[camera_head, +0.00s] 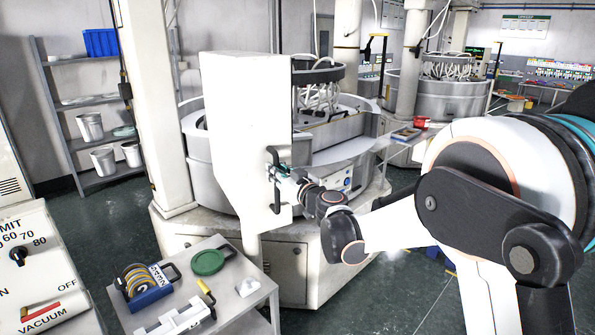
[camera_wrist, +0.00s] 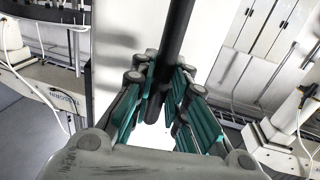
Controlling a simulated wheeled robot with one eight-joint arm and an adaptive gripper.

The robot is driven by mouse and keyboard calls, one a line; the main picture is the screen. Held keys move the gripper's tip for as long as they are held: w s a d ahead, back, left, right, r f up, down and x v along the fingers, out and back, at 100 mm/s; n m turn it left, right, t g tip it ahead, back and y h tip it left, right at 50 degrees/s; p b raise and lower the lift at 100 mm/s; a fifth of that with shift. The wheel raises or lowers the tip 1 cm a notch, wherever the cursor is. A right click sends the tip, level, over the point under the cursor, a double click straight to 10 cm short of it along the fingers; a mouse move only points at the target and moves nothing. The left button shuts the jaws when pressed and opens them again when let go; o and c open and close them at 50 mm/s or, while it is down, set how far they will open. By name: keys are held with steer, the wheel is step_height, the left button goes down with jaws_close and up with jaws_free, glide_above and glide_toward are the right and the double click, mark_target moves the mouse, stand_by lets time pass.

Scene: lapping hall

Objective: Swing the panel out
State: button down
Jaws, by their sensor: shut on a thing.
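The white panel (camera_head: 238,130) stands upright in front of the round lapping machine in the head view. A dark vertical bar handle (camera_head: 276,205) is fixed near its right edge. My gripper (camera_head: 276,173) reaches in from the right and is shut on this handle, around its upper middle. In the wrist view the black handle (camera_wrist: 176,38) runs down between the teal-padded fingers of my gripper (camera_wrist: 166,105), with the pale panel face (camera_wrist: 125,45) behind it. The fingers hide part of the handle, and the panel's hinge side cannot be made out.
The lapping machine (camera_head: 200,150) with its grey rim stands behind the panel. A grey cart (camera_head: 240,315) with a green disc (camera_head: 208,262) and a blue rack (camera_head: 150,297) stands close in front. A white column (camera_head: 150,100) is at left. Green floor (camera_head: 420,285) shows at right.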

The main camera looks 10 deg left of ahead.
steer(key=s+a+b, duration=0.1)
steer(key=s+a, duration=0.3)
steer(key=a, duration=0.5)
steer(key=shift+s+a, duration=0.35)
steer(key=shift+a, duration=0.05)
steer(key=c, duration=1.8)
jaws_free()
steer(key=shift+a, duration=0.1)
steer(key=shift+c, duration=0.2)
steer(key=shift+o, duration=1.4)
steer(key=shift+s+a, duration=0.2)
steer(key=v, duration=1.2)
steer(key=shift+w+d, duration=0.2)
steer(key=shift+d, duration=0.05)
